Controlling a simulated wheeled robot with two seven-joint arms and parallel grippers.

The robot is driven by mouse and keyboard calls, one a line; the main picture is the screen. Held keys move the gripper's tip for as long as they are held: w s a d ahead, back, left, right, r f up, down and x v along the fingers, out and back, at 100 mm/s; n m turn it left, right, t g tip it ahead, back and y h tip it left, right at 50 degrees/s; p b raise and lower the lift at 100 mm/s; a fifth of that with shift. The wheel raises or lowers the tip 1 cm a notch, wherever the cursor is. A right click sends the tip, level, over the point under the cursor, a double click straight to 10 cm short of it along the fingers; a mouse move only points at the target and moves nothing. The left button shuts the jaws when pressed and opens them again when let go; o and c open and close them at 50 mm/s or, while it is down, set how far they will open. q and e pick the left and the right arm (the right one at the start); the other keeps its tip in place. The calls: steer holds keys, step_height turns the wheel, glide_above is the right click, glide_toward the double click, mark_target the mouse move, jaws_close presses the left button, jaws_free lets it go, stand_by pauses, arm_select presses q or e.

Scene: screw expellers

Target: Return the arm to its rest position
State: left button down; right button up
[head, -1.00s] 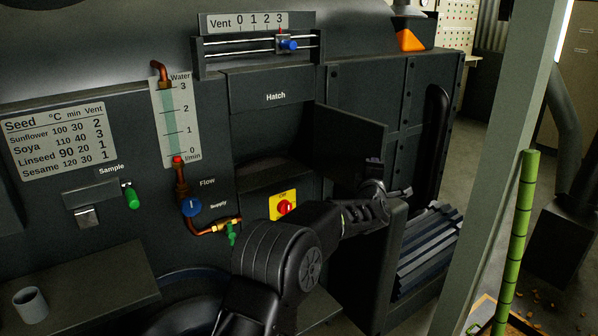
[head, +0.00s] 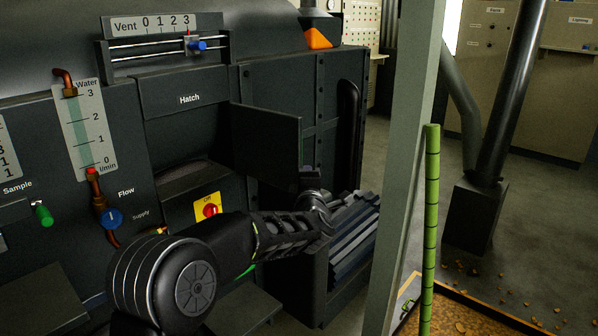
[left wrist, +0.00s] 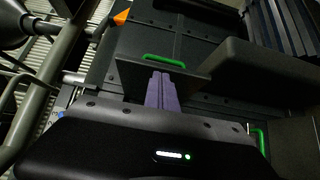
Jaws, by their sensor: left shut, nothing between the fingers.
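My left arm comes in from the bottom left of the head view. Its dark gripper (head: 308,174) is small and partly hidden, in front of the lower right part of the open hatch door (head: 262,138). In the left wrist view, the two purple fingers (left wrist: 165,90) are together with nothing between them. Beyond them there is a dark panel with a green handle (left wrist: 164,61). I cannot tell whether the fingers touch the panel. My right gripper is not in view.
The dark machine carries a vent slider (head: 196,45), a water gauge (head: 83,125) and a red switch on a yellow plate (head: 207,208). Grey slats (head: 350,240) lie right of my arm. A grey post (head: 402,150) and green pole (head: 432,220) stand further right.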

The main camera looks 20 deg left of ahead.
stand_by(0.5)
arm_select(q)
steer(key=s+d+f+m+g+h+p, duration=0.1)
steer(key=s+d+f+m+h, duration=0.15)
steer(key=d+f+m, duration=0.35)
steer(key=s+d+f+m+g+h, duration=0.1)
steer(key=d+f+m+h, duration=0.25)
steer(key=f, duration=0.55)
steer(key=s+d+f+m+g+h+p, duration=0.1)
steer(key=s+d+f+m+g, duration=0.2)
steer(key=s+f, duration=0.4)
steer(key=s+d+f+m+g+h+p, duration=0.1)
steer(key=s+d+f+m+g+p, duration=0.2)
steer(key=f, duration=0.6)
steer(key=s+d+f+m+g+h+p, duration=0.1)
steer(key=s+f+g+p, duration=0.1)
steer(key=s, duration=0.9)
steer(key=s+d+f+m+g+h+p, duration=0.1)
steer(key=s+f, duration=0.4)
steer(key=s, duration=0.7)
steer(key=s+d+f+m+g+h+p, duration=0.1)
steer(key=s+d+f+m+g+p, duration=0.2)
steer(key=s, duration=0.9)
steer(key=shift+s+f+g, duration=0.2)
steer(key=shift+f+g, duration=0.05)
steer(key=shift+g, duration=0.75)
